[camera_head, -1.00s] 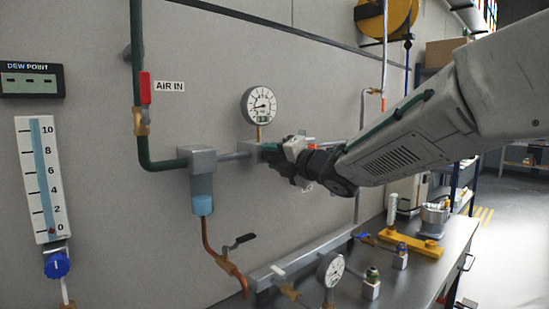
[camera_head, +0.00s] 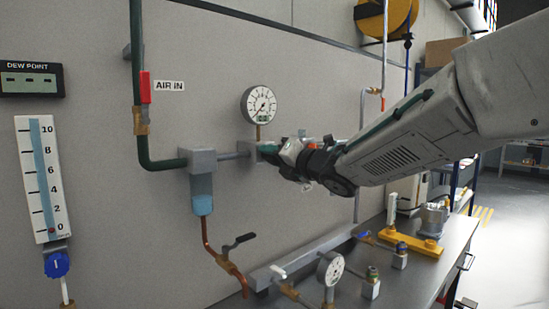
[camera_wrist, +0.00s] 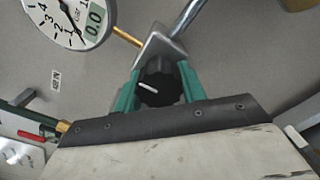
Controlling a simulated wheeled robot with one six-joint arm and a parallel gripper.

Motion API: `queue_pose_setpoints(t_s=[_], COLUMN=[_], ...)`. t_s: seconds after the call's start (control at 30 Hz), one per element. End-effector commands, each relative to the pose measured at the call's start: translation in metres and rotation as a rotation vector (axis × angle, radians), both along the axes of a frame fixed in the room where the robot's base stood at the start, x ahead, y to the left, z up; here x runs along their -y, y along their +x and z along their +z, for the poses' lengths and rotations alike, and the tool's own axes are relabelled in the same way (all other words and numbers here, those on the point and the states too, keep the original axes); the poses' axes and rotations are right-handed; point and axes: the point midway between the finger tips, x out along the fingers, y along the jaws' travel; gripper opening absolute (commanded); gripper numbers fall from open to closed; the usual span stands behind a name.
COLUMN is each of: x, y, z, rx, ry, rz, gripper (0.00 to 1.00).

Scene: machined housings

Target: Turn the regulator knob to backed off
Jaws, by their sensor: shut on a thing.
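The regulator knob (camera_wrist: 160,84) is black with a white pointer line and shows in the wrist view between my gripper's two green fingers. My gripper (camera_wrist: 157,90) is shut on the knob, one finger on each side. In the wrist view the pointer line lies nearly level, tilted a little. The grey regulator body (camera_wrist: 158,45) sits behind the knob. In the head view my gripper (camera_head: 270,150) hides the knob at the regulator (camera_head: 254,152). The round pressure gauge (camera_head: 260,104) stands above, its needle toward the lower left. In the wrist view the gauge (camera_wrist: 65,20) reads 0.0.
A grey filter with a blue bowl (camera_head: 202,205) and a green pipe (camera_head: 143,120) are left of the regulator. The wall (camera_head: 90,200) is otherwise largely bare.

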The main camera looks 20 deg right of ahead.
Motion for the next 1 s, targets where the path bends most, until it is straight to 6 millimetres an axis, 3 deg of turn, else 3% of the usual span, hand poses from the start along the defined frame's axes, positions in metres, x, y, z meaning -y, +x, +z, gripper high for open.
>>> queue_pose_setpoints(t_s=[0.13,0.17,0.23,0.57,1.0], x=[0.000,0.000,0.000,0.001,0.027], y=[0.000,0.000,0.000,-0.003,-0.063], z=[-0.002,-0.002,-0.002,0.000,0.000], rx=[-0.004,-0.004,-0.003,-0.001,0.000], ry=[-0.003,-0.003,-0.002,-0.001,-0.001], rz=[0.000,0.000,-0.001,0.000,-0.002], gripper=[0.18,0.43,0.62,0.62,0.62])
